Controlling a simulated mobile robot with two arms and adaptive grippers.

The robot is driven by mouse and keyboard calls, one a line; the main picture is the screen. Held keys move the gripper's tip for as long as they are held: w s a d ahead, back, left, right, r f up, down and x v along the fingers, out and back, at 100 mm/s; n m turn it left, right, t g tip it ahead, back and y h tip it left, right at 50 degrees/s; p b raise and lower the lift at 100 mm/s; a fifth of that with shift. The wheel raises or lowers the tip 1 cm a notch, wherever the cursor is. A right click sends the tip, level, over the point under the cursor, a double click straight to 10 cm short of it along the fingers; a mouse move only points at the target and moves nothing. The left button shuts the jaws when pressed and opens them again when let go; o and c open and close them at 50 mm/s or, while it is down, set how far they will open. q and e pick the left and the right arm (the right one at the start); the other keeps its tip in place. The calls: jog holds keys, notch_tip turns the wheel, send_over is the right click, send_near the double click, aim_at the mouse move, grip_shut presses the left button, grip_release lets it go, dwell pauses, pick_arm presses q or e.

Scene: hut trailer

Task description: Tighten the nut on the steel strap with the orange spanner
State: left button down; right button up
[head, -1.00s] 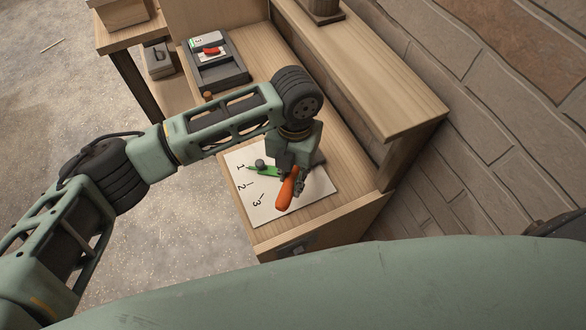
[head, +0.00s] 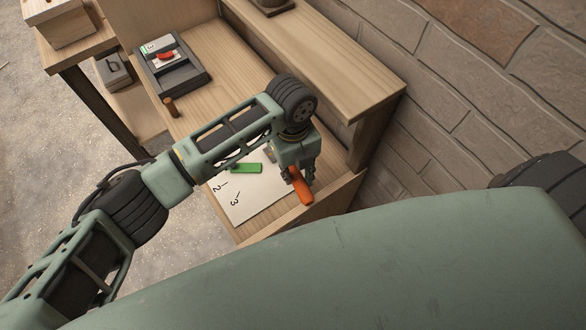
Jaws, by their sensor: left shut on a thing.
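The orange spanner (head: 301,189) shows as an orange handle in the head view, right of centre. My left gripper (head: 299,174) is shut on it and holds it over the right edge of a white numbered sheet (head: 240,203). The spanner's working end is hidden at the gripper. I cannot make out the nut or the steel strap. My right gripper is not in view.
The sheet lies on a wooden bench (head: 205,45) with marks 2 and 3 showing. A green block (head: 246,169) lies on it. A dark grey tray (head: 188,75) holding a red item and a brown peg (head: 170,107) are farther back. A raised wooden shelf (head: 330,65) runs along the brick wall.

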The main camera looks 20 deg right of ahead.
pick_arm(q)
jog(key=shift+f, duration=0.1)
dwell(0.6)
jog(key=shift+f, duration=0.1)
jog(key=shift+f+b, duration=0.75)
jog(key=shift+f, duration=0.15)
jog(key=shift+a+m, duration=0.45)
jog(key=shift+m, duration=0.05)
jog(key=a+m, duration=0.2)
jog(key=w+a+m, duration=0.1)
jog(key=a+m, duration=0.1)
jog(key=shift+w+a, duration=0.2)
jog(key=shift+a, duration=0.05)
jog(key=shift+w+a+m, duration=0.35)
jog(key=shift+a+m, duration=0.3)
jog(key=shift+m, duration=0.35)
jog(key=shift+d+r, duration=0.1)
